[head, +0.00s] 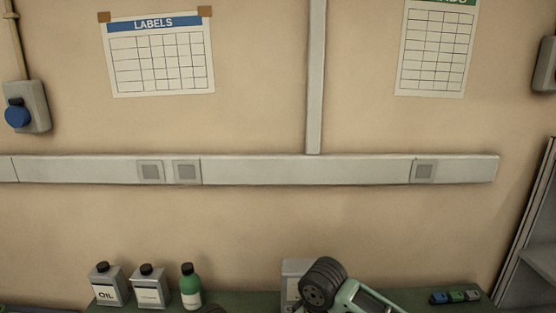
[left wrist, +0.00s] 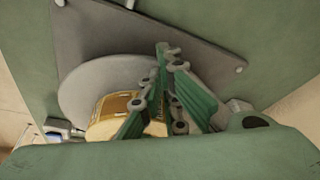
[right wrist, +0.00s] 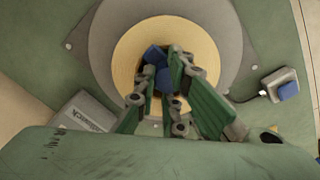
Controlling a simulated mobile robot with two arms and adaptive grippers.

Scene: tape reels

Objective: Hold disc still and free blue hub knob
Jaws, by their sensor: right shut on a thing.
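In the right wrist view the grey disc (right wrist: 108,30) lies behind a gold tape roll (right wrist: 185,28), with the blue hub knob (right wrist: 152,57) at its centre. My right gripper (right wrist: 163,75) is shut on the knob, its fingers partly hiding it. In the left wrist view the disc (left wrist: 85,88) shows from the side with the gold roll (left wrist: 103,118) on it. My left gripper (left wrist: 166,55) has its fingertips close together beside the disc's rim. Whether they touch the rim is unclear. The knob is hidden there. The head view shows neither disc nor gripper fingers.
In the right wrist view a grey box with a blue button (right wrist: 286,90) and cable sits to the right, and a grey lettered box (right wrist: 83,116) at lower left.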

